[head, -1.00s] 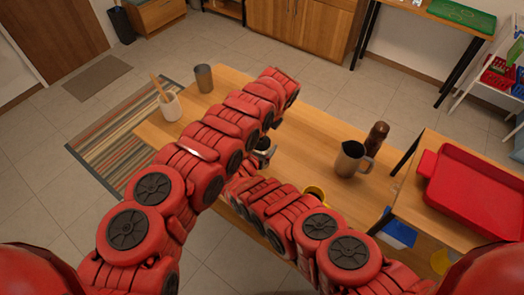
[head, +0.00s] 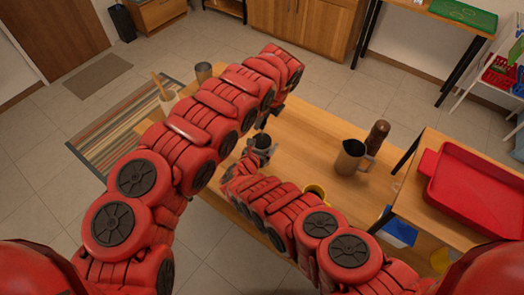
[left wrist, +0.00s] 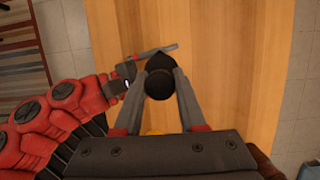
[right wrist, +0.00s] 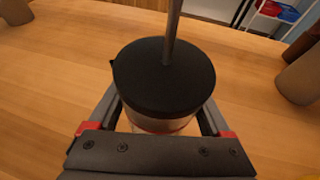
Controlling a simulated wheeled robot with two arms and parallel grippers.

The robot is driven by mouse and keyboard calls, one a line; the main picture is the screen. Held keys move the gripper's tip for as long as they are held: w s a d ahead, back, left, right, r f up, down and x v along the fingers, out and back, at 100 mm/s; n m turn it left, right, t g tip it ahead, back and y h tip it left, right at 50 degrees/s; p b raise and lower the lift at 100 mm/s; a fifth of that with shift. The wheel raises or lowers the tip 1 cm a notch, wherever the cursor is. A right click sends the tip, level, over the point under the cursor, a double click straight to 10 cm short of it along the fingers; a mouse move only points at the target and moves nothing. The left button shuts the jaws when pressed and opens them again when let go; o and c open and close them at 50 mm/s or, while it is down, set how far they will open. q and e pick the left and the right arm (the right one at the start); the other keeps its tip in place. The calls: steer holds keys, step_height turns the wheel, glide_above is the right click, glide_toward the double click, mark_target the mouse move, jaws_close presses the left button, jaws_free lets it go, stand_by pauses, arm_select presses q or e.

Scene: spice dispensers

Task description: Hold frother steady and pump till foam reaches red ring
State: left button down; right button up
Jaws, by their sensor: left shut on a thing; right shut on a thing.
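The frother is a clear jar with a black lid and a plunger rod. In the right wrist view its lid (right wrist: 164,77) is close, with the grey rod (right wrist: 172,32) rising out of the top of the frame. My right gripper (right wrist: 165,115) is shut around the jar body. My left gripper (left wrist: 160,80) is shut on the round black plunger knob (left wrist: 160,86), seen from above. The head view shows the frother (head: 262,142) upright between my arms, partly covered.
A metal pitcher (head: 351,157) and a brown bottle (head: 377,137) stand to the right on the wooden table (head: 310,135). A yellow mug (head: 316,190) is partly hidden by my right arm. A grey cup (head: 204,72) and a utensil crock (head: 168,102) stand at the far left.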

mark_target(262, 139)
arm_select(q)
steer(key=shift+f, duration=0.1)
steer(key=shift+f, duration=2.9)
steer(key=shift+r, duration=3.1)
